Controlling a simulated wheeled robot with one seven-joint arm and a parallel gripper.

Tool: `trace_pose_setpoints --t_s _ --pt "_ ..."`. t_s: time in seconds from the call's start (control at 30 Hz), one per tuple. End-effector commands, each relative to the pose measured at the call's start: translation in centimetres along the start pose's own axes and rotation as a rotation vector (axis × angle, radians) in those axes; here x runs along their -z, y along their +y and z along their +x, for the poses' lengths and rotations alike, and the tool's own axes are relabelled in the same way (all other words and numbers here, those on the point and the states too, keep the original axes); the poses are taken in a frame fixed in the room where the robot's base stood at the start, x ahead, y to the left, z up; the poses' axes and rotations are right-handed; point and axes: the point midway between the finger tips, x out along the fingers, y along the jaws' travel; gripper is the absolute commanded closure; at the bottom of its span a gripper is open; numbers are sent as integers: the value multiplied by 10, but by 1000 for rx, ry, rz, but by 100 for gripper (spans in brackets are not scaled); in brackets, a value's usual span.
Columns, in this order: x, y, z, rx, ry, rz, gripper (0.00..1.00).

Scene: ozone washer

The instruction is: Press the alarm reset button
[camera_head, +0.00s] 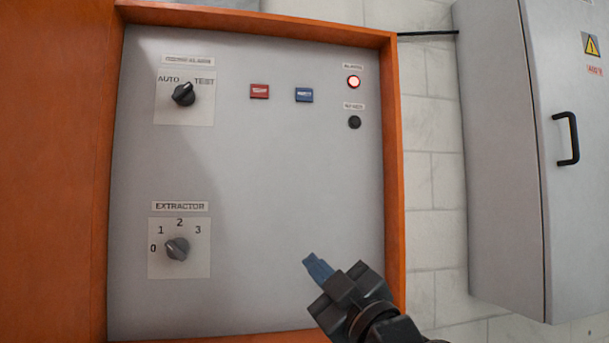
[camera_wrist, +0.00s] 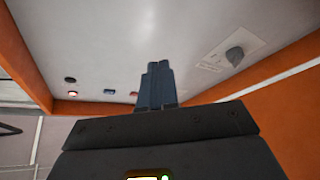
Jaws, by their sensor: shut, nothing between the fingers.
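A grey control panel (camera_head: 270,190) carries a red labelled button (camera_head: 259,91) and a blue labelled button (camera_head: 304,95) at its upper middle. Their lettering is too small to read, so I cannot tell which is the alarm reset. In the wrist view, the blue button (camera_wrist: 109,92) shows left of my fingers, and the red one (camera_wrist: 134,93) is partly hidden by them. My gripper (camera_head: 318,266) is at the panel's lower right, well below both buttons. Its blue fingers, also in the wrist view (camera_wrist: 156,72), are shut and empty.
A lit red alarm lamp (camera_head: 353,82) is above a dark round indicator (camera_head: 354,122). An AUTO/TEST knob (camera_head: 183,94) and an extractor knob (camera_head: 177,248) sit at left. An orange frame (camera_head: 393,180) borders the panel. A grey cabinet (camera_head: 505,160) with a black handle (camera_head: 568,138) stands right.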

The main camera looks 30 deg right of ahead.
Motion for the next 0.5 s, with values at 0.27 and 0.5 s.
trace_pose_setpoints --t_s 0.27,0.5 --pt "45 51 39 -16 62 -164 100" --pt "86 92 63 -27 102 -317 100"
